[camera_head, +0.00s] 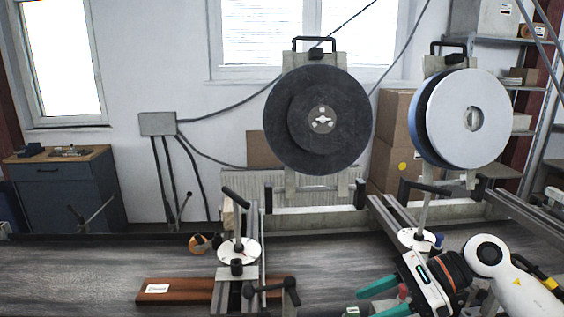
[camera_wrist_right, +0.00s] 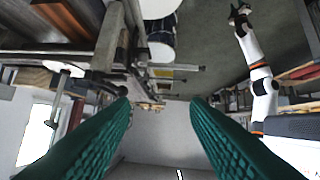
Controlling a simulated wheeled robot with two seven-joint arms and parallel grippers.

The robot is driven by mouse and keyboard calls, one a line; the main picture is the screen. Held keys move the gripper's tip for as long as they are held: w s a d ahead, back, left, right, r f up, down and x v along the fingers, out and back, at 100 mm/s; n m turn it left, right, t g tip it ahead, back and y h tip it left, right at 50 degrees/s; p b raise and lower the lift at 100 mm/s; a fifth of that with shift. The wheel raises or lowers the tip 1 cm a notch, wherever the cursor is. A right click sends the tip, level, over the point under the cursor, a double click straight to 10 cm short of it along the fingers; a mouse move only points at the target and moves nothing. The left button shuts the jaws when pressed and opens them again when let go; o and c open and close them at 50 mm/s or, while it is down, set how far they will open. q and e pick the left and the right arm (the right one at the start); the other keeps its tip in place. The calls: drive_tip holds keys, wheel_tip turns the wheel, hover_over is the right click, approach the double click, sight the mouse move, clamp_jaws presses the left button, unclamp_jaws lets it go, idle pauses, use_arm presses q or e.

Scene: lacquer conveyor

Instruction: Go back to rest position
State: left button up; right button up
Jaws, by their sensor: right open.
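My right gripper (camera_head: 378,298) is at the lower right of the head view, with its white wrist and teal fingers pointing left. Its fingers also frame the right wrist view (camera_wrist_right: 160,125), spread wide with nothing between them. It is open and empty, in front of the right-hand stand. No left arm shows in the head view. In the right wrist view, a white arm with orange rings ends in a small dark gripper (camera_wrist_right: 239,14), which looks like my left one. It is too small to tell its jaws.
A black reel (camera_head: 345,120) and a pale reel (camera_head: 480,115) stand on metal frames. A brown board (camera_head: 180,290) and an orange roll (camera_head: 198,244) lie on the dark surface (camera_head: 90,270) at left. The frame's rails are close to my right arm. Cardboard boxes (camera_head: 392,130) stand behind.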

drive_tip(key=a+r+m+t+y, duration=0.5)
drive_tip(key=a+m+y, duration=0.2)
drive_tip(key=m, duration=0.1)
drive_tip(key=w+d+f+m+t+h, duration=0.2)
drive_tip(key=d+m+t+h, duration=0.35)
drive_tip(key=m, duration=0.75)
drive_tip(key=w+d+f+m+t+h, duration=0.2)
drive_tip(key=m+t+h, duration=0.4)
drive_tip(key=m+t, duration=0.55)
drive_tip(key=s+d+f+m+g+h, duration=0.2)
drive_tip(key=f+m+g+h, duration=0.1)
drive_tip(key=f+m, duration=0.25)
drive_tip(key=s+d+f+m+g+h, duration=0.1)
drive_tip(key=d+f+m+g+h, duration=0.1)
drive_tip(key=f+m+h, duration=0.3)
drive_tip(key=s+f+m+g, duration=0.5)
drive_tip(key=s+f+g, duration=0.25)
drive_tip(key=s, duration=0.45)
drive_tip(key=s+f+m+g, duration=0.55)
drive_tip(key=s+f, duration=0.35)
drive_tip(key=s, duration=0.2)
wheel_tip(320, 180, down, 25)
drive_tip(key=g, duration=0.2)
drive_tip(key=s+d+f+g, duration=0.1)
drive_tip(key=s+d+f, duration=0.1)
drive_tip(key=s+f, duration=1.5)
drive_tip(key=shift+s+d+n, duration=0.3)
drive_tip(key=shift+d+n, duration=0.1)
drive_tip(key=shift+n, duration=0.05)
